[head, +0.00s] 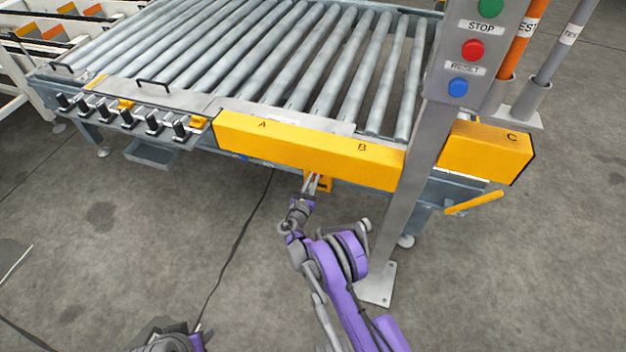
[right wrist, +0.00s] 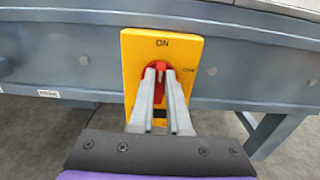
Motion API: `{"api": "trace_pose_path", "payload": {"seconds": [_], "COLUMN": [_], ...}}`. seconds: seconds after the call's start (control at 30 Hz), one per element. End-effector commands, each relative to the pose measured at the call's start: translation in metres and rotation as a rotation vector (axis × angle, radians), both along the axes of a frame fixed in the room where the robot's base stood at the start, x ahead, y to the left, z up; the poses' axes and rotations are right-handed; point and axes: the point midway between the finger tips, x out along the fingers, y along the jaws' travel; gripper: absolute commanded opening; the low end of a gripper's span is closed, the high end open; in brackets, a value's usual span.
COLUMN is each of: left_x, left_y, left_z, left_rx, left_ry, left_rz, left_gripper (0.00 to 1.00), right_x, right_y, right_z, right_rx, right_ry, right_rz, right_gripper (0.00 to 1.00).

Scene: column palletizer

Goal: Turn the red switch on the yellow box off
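The yellow box (right wrist: 190,48) is fixed to the grey conveyor frame, with ON printed at its top. The red switch (right wrist: 160,67) has an upright handle pointing at ON. My right gripper (right wrist: 161,72) has one finger on each side of this handle, with hardly any gap, and looks shut on it.
Above the box runs a long yellow cover (head: 290,146) marked A and B, with a roller conveyor (head: 270,50) behind. A grey post (head: 410,185) with buttons stands to the right. A yellow handle (head: 474,203) sticks out beyond it. The floor in front is open.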

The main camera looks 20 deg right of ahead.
Motion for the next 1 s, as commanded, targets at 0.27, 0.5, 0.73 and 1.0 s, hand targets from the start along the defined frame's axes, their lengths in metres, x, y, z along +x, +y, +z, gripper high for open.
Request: {"api": "trace_pose_path", "payload": {"seconds": [0.27,0.5,0.73,1.0], "left_x": [0.000,0.000,0.002,0.004], "left_y": [0.000,0.000,0.000,0.000], "left_z": [0.000,-0.003,-0.012,-0.026], "left_rx": [0.000,0.000,0.000,0.000], "left_ry": [0.000,0.001,0.004,0.007], "left_rz": [0.000,0.000,0.000,0.000], "left_gripper": [0.50,0.50,0.50,0.50], "right_x": [0.000,-0.001,-0.002,-0.003], "right_y": [0.000,0.000,-0.002,-0.004], "right_z": [0.000,-0.001,-0.002,-0.003], "right_rx": [0.001,0.032,0.139,0.342], "right_ry": [-0.001,-0.022,-0.094,-0.230], "right_rz": [0.000,0.000,0.000,0.000], "right_gripper": [0.00,0.00,0.00,0.00]}}
